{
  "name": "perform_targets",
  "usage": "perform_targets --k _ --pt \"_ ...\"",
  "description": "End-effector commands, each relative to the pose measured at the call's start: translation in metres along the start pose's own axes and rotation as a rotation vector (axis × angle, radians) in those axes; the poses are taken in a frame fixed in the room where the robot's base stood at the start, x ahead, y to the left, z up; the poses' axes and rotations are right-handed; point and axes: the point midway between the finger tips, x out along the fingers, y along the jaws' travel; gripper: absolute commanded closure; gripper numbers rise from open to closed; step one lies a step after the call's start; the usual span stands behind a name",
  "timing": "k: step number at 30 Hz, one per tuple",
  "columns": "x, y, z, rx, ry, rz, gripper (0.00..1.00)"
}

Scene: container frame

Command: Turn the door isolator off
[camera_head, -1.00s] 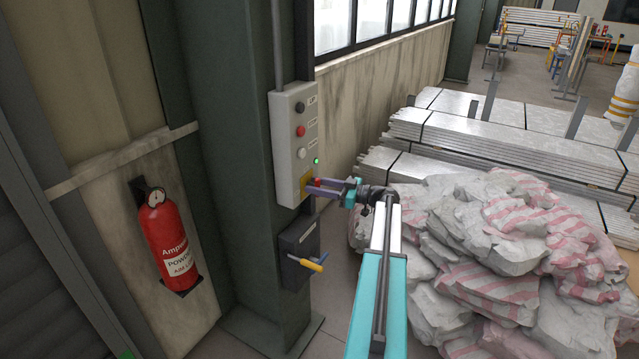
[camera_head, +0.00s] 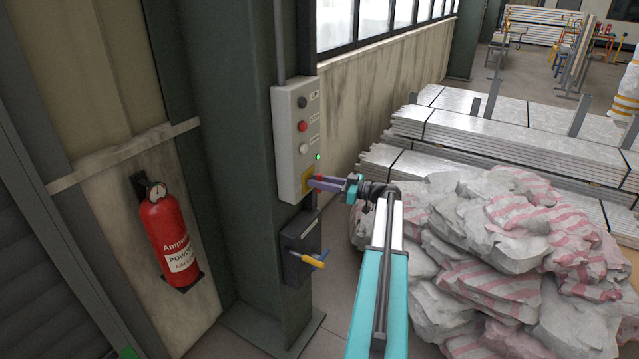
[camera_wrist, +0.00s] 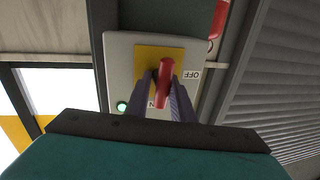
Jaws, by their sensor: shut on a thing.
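The grey control box (camera_head: 298,140) is fixed to the green column, with a yellow plate (camera_head: 307,180) at its bottom. In the wrist view the red isolator handle (camera_wrist: 164,88) stands on the yellow plate (camera_wrist: 146,56). My gripper (camera_wrist: 163,92) is shut on the handle, one finger on each side. The handle runs up and down in that view, its lower end near a partly hidden ON label (camera_wrist: 152,104); the OFF label (camera_wrist: 191,75) is to its right. The green lamp (camera_head: 318,157) is lit. My gripper (camera_head: 314,184) hides most of the handle in the head view.
A dark box (camera_head: 301,247) with a yellow-ended lever (camera_head: 312,262) hangs just below. A red fire extinguisher (camera_head: 168,238) is on the left wall. Piled sacks (camera_head: 500,240) and metal sheet stacks (camera_head: 500,135) stand to the right.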

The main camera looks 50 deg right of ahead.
Motion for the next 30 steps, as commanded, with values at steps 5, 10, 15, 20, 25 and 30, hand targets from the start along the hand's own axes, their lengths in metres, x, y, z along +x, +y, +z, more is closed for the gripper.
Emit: perform_targets --k 5,10,15,20,25,30 --pt "-0.0003 0.0011 0.0027 0.057 0.016 0.001 1.0" --pt "-0.0001 0.0011 0.0034 0.134 0.032 0.0 1.0" --pt "0.0001 0.0013 0.0044 0.225 0.05 -0.001 1.0" --pt "0.0003 0.0014 0.0039 0.314 0.068 -0.002 1.0" --pt "0.0006 0.0015 0.0045 0.416 0.088 -0.003 1.0" --pt "0.0008 0.0014 0.0047 0.529 0.11 -0.004 1.0"
